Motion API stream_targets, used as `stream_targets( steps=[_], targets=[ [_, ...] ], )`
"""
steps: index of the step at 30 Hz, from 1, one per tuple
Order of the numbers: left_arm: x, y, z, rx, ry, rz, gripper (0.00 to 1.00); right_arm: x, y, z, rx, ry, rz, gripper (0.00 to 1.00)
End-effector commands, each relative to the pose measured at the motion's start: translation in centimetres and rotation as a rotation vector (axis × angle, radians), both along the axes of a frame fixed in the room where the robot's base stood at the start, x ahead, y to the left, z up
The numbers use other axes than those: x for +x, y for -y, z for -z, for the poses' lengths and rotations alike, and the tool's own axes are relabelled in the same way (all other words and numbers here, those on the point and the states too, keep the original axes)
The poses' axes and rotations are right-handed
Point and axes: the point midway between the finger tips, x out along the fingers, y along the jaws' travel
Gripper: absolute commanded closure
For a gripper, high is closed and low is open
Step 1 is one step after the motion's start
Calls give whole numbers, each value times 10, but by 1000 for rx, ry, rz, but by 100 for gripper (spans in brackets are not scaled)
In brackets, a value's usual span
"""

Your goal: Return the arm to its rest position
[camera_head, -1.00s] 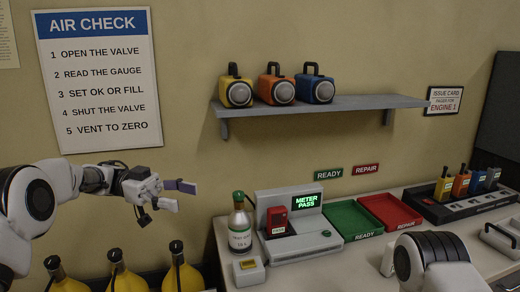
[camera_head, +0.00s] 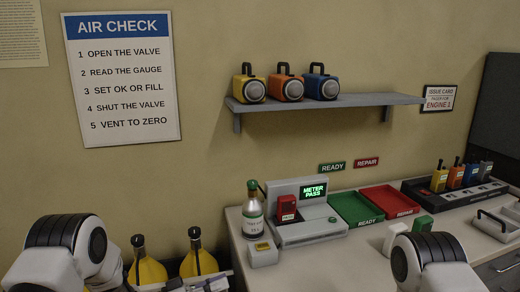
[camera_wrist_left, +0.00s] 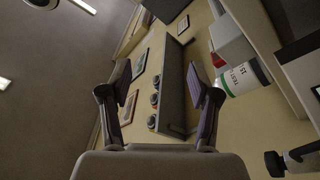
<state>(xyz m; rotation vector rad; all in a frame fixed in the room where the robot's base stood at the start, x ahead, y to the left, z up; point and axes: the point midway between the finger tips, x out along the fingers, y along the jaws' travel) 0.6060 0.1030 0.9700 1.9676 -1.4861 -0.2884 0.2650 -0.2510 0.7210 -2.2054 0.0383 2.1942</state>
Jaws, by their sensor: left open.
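My left arm (camera_head: 66,250) is at the lower left of the head view, bent downward. Its gripper is low at the bottom edge there, too cut off to make out the fingers. In the left wrist view my left gripper (camera_wrist_left: 163,92) has its two dark fingers spread wide. Nothing is between them. Part of my right arm (camera_head: 432,262) shows at the lower right of the head view.
Yellow cylinders (camera_head: 147,272) stand beside my left arm. The console counter (camera_head: 370,262) holds a labelled bottle (camera_head: 252,220), a meter (camera_head: 312,232), a green tray (camera_head: 343,206) and a red tray (camera_head: 399,211). A wall shelf (camera_head: 330,102) is above.

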Motion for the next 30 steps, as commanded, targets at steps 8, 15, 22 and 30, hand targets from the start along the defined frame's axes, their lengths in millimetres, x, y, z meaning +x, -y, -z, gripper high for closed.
stream_targets(
  steps=[8, 15, 22, 30],
  targets=[
    [-111, -49, 198, 561, -577, -523, 38, 0, 0, 0, 0, 1, 1, 100],
    [-286, -129, 251, 1175, -1005, -577, 38, 0, 0, 0, 0, 1, 0, 100],
    [-343, -152, 251, 1426, -1085, -422, 38, 0, 0, 0, 0, 1, 0, 100],
    [-343, -152, 251, 1426, -1085, -422, 38, 0, 0, 0, 0, 1, 0, 100]
  ],
)
